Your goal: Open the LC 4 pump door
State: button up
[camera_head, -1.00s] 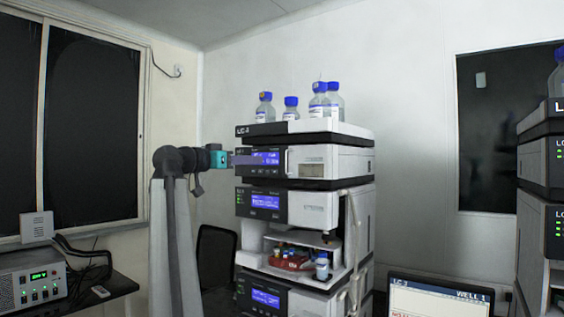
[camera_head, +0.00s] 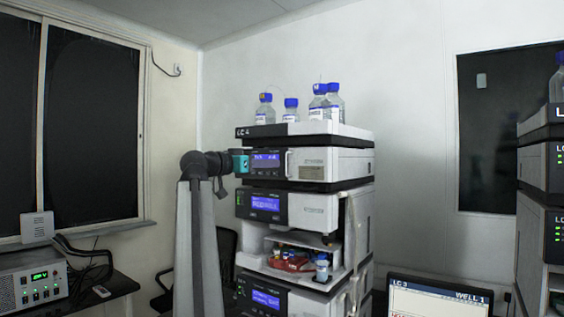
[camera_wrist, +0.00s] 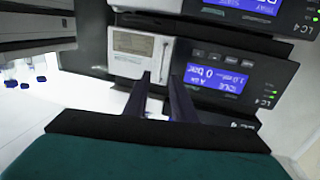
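The LC 4 stack (camera_head: 262,131) stands in the middle of the head view. Its pump module has a dark panel with a blue display (camera_head: 266,160) and a white door (camera_head: 330,163) with a small window and a vertical handle (camera_head: 287,162) at its left edge. In the wrist view the picture is upside down; the door (camera_wrist: 128,65) and handle (camera_wrist: 165,58) show ahead of my gripper (camera_wrist: 161,78). Its two dark fingers are apart, roughly either side of the handle's line, with nothing visibly held. Whether they touch anything I cannot tell. The door looks shut.
Bottles (camera_head: 318,104) with blue caps stand on top of the stack. A lower open bay holds a red tray (camera_head: 290,263) and small bottles. Another stack (camera_head: 540,180) stands at the right, a monitor (camera_head: 438,296) at bottom right.

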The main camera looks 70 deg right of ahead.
jog(key=shift+p+x, duration=0.8)
jog(key=shift+x, duration=2.6)
grip_shut()
